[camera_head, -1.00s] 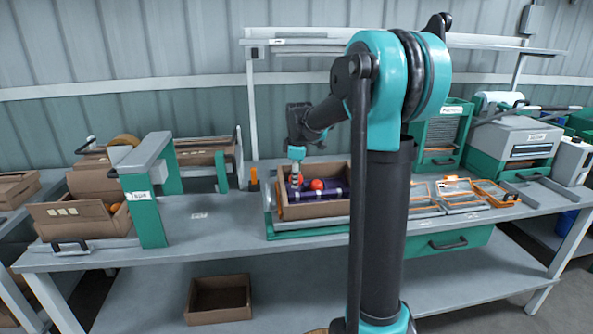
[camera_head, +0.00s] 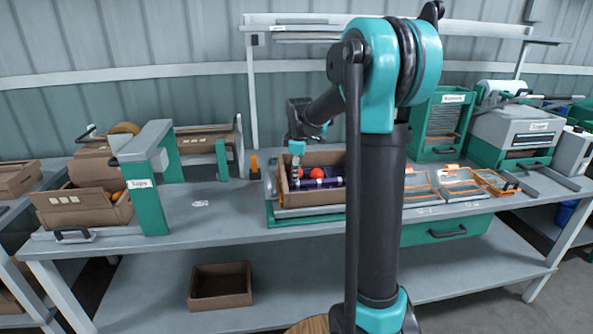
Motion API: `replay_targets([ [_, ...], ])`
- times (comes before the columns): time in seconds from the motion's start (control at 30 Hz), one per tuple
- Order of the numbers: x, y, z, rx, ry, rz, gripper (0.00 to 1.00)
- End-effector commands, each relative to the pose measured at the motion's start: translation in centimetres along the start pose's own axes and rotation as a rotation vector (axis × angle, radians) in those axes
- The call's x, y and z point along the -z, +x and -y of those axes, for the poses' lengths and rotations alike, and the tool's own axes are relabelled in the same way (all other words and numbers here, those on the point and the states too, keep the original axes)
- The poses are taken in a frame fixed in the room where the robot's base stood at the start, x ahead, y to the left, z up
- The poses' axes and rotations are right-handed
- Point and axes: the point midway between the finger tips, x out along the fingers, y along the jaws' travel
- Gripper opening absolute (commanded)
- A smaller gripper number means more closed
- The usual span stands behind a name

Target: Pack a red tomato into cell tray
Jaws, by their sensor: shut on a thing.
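A cardboard box (camera_head: 326,201) stands on a grey and green stand at the middle of the bench. A purple cell tray (camera_head: 331,183) lies in it. A round red tomato (camera_head: 317,173) rests in the tray. My gripper (camera_head: 296,178) points down inside the left part of the box, just left of that tomato. It is shut, with a small bit of red (camera_head: 301,172) showing beside its fingers, apparently another red tomato. The fingers hide most of it, and I cannot tell whether it touches the tray.
A green tape stand (camera_head: 150,205) and an open carton (camera_head: 85,212) are to the left. Orange-edged trays (camera_head: 462,187) and a grey and green machine (camera_head: 515,140) are to the right. An empty brown box (camera_head: 220,300) sits on the lower shelf. The bench between tape stand and box is mostly clear.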

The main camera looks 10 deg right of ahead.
Motion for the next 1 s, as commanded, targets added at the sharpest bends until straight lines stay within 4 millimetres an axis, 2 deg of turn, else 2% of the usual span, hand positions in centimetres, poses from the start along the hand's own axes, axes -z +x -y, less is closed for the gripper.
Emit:
replay_targets([
  [0.13, -0.03, 0.17, 0.02, 0.0, 0.0, 0.0, 0.29],
  [0.17, -0.03, 0.15, 0.02, 0.0, 0.0, 0.0, 0.47],
  [0.33, -0.03, 0.14, 0.01, 0.0, 0.0, 0.0, 0.68],
  [1.0, 0.0, -0.23, 0.01, 0.0, 0.0, 0.0, 0.68],
])
